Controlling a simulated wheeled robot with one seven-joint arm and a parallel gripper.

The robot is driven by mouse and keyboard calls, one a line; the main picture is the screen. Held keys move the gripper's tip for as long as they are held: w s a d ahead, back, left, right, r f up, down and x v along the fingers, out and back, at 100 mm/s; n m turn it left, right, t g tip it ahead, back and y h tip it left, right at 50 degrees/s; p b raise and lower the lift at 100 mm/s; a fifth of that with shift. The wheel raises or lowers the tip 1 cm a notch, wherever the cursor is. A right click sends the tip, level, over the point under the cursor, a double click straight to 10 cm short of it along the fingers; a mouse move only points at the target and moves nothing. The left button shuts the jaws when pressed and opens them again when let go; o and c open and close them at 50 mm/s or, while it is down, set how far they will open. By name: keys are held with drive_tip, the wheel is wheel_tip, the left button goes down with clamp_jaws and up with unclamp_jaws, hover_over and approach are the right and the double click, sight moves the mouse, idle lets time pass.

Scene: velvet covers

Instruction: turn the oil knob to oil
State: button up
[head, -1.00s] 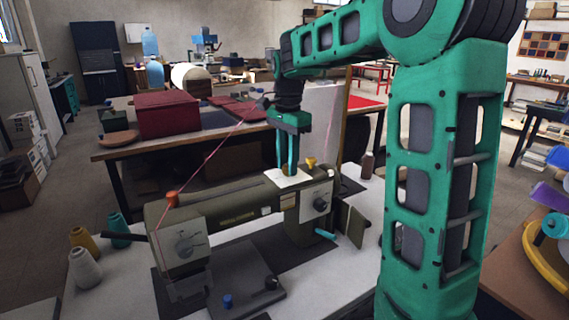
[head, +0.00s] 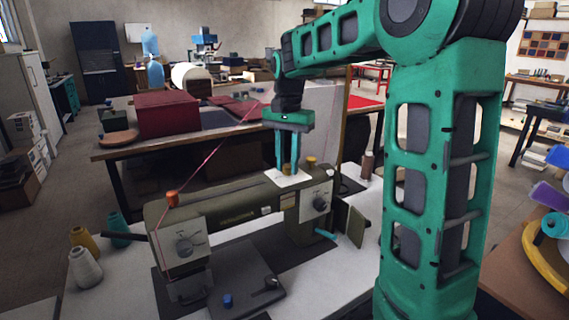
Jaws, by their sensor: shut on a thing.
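The olive sewing machine (head: 235,208) stands on the white table in the middle of the head view. A white plate (head: 301,181) lies on top of its right end. My gripper (head: 287,168) points straight down over this plate, with its fingers shut on a small brass-coloured knob (head: 287,169). The fingers hide most of that knob, and any lettering on the plate is too small to read, so I cannot tell which way the knob points.
A brass-coloured post (head: 311,161) stands just right of my fingers. An orange spool (head: 172,199) sits on the machine's left end. Thread cones (head: 85,267) stand at the left, and a brown spool (head: 367,165) behind at the right.

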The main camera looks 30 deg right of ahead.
sight(287, 165)
drive_tip(key=n, duration=0.6)
drive_tip(key=shift+w+r+n, duration=0.15)
drive_tip(key=shift+n, duration=0.15)
drive_tip(key=n, duration=0.6)
idle(0.4)
drive_tip(key=o, duration=1.1)
drive_tip(key=shift+c, duration=0.2)
wheel_tip(287, 165, up, 11)
drive_tip(key=shift+f, duration=0.2)
